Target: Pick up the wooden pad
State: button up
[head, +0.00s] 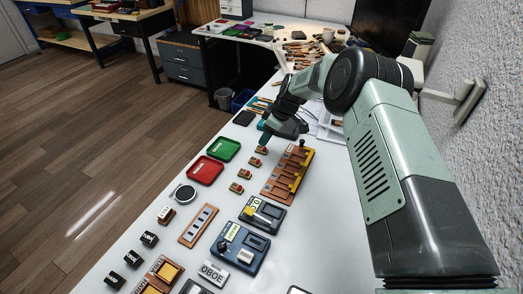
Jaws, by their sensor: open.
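Several small wooden blocks with dark reddish tops stand in a slanting row on the white table, left of a wooden rack (275,186) with dark slots. They are a far block (261,150), a second block (254,162), a third block (244,174) and a near block (236,188). Which one is the wooden pad I cannot tell. My gripper (267,138) is open and points down just beyond the far block, at the rack's far end. Its fingertips are small and partly hidden, and I see nothing held in it.
A green tray (224,149) and a red tray (205,171) lie left of the blocks. A blue device (241,247), a yellow-black device (262,214) and a slotted wooden strip (198,225) lie nearer. My arm covers the right side. Bare table lies between trays and blocks.

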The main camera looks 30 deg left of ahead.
aim_at(261, 147)
jog(key=shift+d+x, duration=0.15)
jog(key=shift+x, duration=1.2)
jog(key=shift+d+x, duration=0.15)
jog(key=shift+x, duration=1.25)
jog(key=shift+s+f, duration=0.1)
jog(key=shift+s, duration=0.05)
jog(key=shift+c, duration=0.4)
grip_shut()
